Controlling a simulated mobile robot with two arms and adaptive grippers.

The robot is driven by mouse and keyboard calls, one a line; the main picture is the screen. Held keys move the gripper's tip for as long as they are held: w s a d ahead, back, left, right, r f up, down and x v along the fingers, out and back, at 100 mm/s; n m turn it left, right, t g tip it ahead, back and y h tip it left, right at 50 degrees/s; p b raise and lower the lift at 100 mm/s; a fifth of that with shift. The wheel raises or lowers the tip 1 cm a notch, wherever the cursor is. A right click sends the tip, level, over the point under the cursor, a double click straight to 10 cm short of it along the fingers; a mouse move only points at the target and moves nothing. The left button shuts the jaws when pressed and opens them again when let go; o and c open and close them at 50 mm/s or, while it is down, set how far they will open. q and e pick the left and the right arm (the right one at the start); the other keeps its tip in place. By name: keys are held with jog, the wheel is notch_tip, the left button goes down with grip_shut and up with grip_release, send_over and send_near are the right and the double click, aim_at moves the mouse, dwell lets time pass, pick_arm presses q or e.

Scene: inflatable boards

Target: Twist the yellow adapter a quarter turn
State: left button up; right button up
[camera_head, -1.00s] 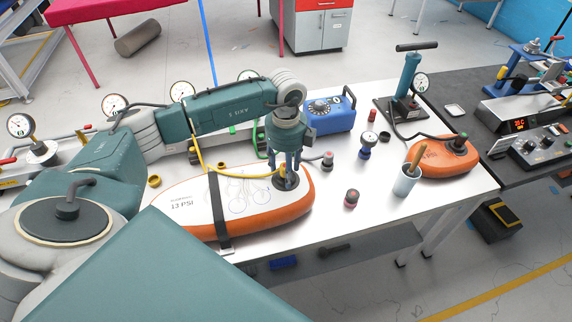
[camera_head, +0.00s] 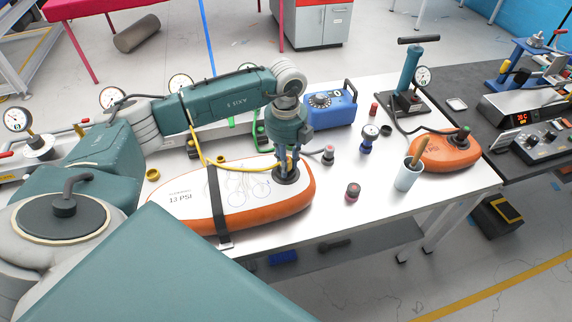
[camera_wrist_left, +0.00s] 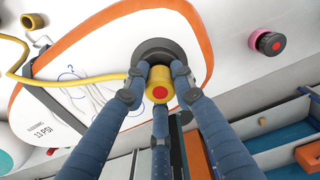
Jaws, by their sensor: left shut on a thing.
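The yellow adapter (camera_wrist_left: 160,86), with a red centre, sits on the dark round valve (camera_wrist_left: 158,50) of the white and orange board (camera_head: 180,200) marked 13 PSI. My left gripper (camera_head: 287,172) points down at the valve and is shut on the adapter, with its blue fingers around it in the left wrist view (camera_wrist_left: 158,80). A yellow hose (camera_wrist_left: 75,82) runs to the adapter. In the head view the fingers mostly hide the adapter. My right gripper is not in view.
A black strap (camera_head: 217,205) crosses the board. A blue box (camera_head: 330,108) stands behind it. The table front between has free room.

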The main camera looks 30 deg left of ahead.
pick_arm(q)
jog(key=shift+m, duration=0.4)
jog(key=m+b, duration=0.1)
jog(key=m, duration=0.1)
jog(key=shift+f+m, duration=0.1)
jog(key=shift+m, duration=0.3)
jog(key=shift+m+b, duration=0.5)
jog(key=shift+m, duration=0.6)
